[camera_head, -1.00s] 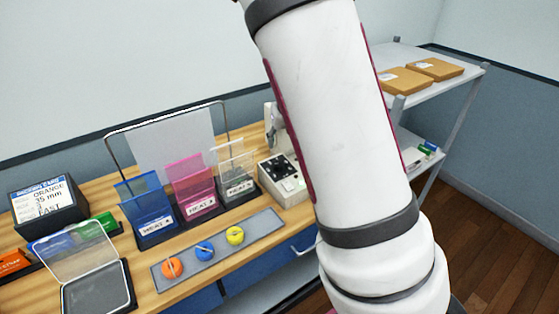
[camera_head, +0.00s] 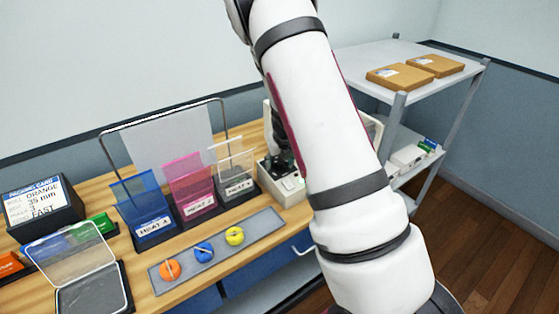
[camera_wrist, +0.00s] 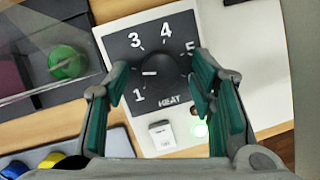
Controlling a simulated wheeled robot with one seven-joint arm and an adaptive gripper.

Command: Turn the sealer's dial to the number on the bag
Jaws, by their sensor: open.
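The sealer (camera_head: 291,191) is a white box at the back of the bench, partly hidden by my arm. In the wrist view its black dial (camera_wrist: 163,72) sits on a dark HEAT panel showing 1, 3, 4 and 5.
Orange, blue and yellow discs lie on a grey strip (camera_head: 262,227) before the bags. A shelf (camera_head: 385,55) stands right.

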